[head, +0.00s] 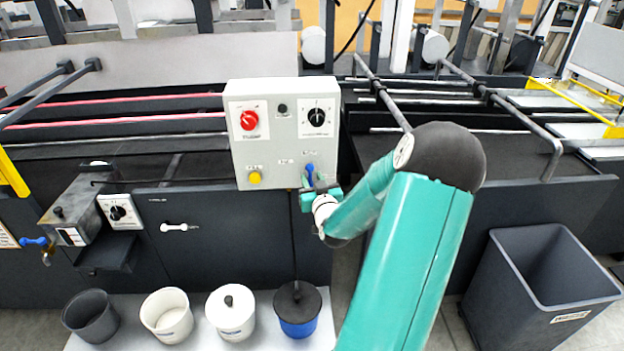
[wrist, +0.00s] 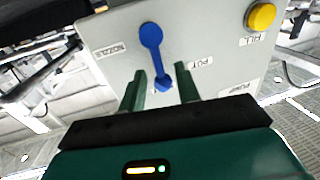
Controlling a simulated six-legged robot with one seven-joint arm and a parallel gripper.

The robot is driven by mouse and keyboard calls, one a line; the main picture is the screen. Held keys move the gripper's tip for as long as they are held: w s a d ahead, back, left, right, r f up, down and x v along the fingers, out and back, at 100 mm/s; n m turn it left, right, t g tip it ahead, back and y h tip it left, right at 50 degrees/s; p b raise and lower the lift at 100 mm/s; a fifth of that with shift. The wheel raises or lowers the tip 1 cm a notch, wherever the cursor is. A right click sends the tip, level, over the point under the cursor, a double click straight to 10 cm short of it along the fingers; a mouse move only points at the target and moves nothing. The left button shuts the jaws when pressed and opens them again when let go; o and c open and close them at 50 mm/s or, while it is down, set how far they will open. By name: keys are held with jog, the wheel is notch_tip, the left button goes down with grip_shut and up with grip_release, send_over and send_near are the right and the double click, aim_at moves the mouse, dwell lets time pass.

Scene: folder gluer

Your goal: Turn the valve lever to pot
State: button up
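The blue valve lever (wrist: 156,58) is on the face of a light grey control box (head: 278,150). In the wrist view its round hub is at the top and its narrow end points down toward my gripper. A POT label (wrist: 200,62) is right of the lever, and another label, seemingly NOZZLE (wrist: 110,50), is left of it. My gripper (wrist: 160,83) is open, with one green finger on each side of the lever's end. Gaps show on both sides, and I cannot tell whether anything touches. In the head view the lever (head: 309,172) is partly hidden by my gripper (head: 312,193).
The box also carries a red knob (head: 249,121), a black dial (head: 317,117) and a yellow button (head: 255,177). Below stand a blue pot with a dark lid (head: 298,310), white pots (head: 166,314) and a grey cup (head: 91,315). A grey bin (head: 540,285) is at right.

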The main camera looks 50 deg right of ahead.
jog(key=shift+w+d, duration=0.3)
jog(key=shift+w, duration=0.05)
grip_shut()
jog(key=shift+w, duration=0.1)
jog(key=n, duration=0.2)
jog(key=w+a+n, duration=0.1)
jog(key=n, duration=0.1)
jog(key=shift+w+a+g, duration=0.1)
jog(key=shift+g, duration=0.3)
jog(key=n, duration=0.2)
jog(key=shift+w+a+f+n+g, duration=0.2)
jog(key=shift+w+a+n+g, duration=0.1)
jog(key=shift+w+a, duration=0.1)
jog(key=shift+w+f+n+g, duration=0.1)
jog(key=shift+f+n+g, duration=0.15)
jog(key=shift+n, duration=0.45)
